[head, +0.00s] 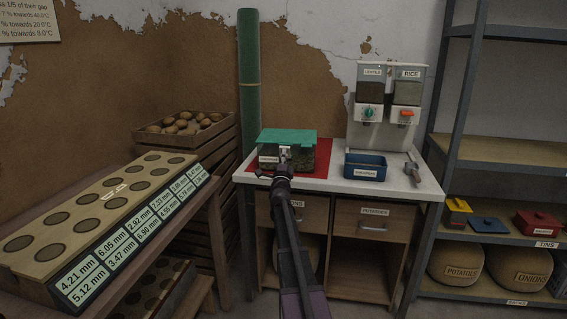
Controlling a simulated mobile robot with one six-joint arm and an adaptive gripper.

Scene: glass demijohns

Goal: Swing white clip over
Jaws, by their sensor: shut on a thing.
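A box with a teal-green lid (288,136) and darker see-through sides stands on a red mat (322,152) on the white counter. A small pale piece, which looks like the white clip (285,151), shows at the middle of the box's front, just below the lid's edge. My gripper (284,162) is at the front of the box and is shut on this clip. The fingers are small and dark here, and they hide part of the clip. The lid looks flat on the box.
A blue bin (365,172) and a grey metal tool (412,172) lie to the right on the counter (335,184). A white two-hopper dispenser (388,108) stands behind. A long board with holes (105,205) is at left. Shelves (500,150) stand at right.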

